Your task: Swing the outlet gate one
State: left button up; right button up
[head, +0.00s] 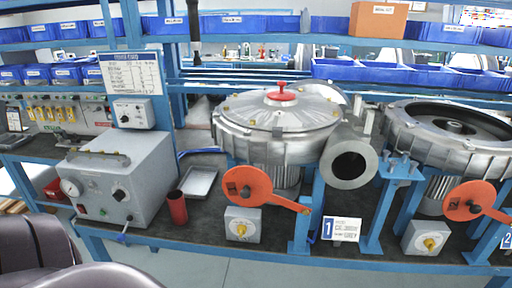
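Outlet gate one is an orange round plate (246,187) with a short arm running right and down to a pivot near the blue stand. It sits to the left of the outlet pipe (350,163) of the first blower (278,118), and the pipe's round mouth shows uncovered. A blue-and-white "1" sign (341,229) stands below the pipe. A second orange gate (467,201) is on the blower at the right, partly cut off by the picture edge. Neither of my grippers shows in the head view.
A grey control box (119,181) with a gauge and a red cylinder (177,207) stand left of the blower. Blue shelves with bins fill the back. Dark rounded forms cover the lower left corner.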

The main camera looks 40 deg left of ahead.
aim_at(246, 187)
jog(key=j+u, duration=0.1)
jog(key=u, duration=0.3)
jog(key=j+u, duration=0.1)
jog(key=u, duration=0.35)
jog(key=i+j+u, duration=0.1)
jog(key=u, duration=0.3)
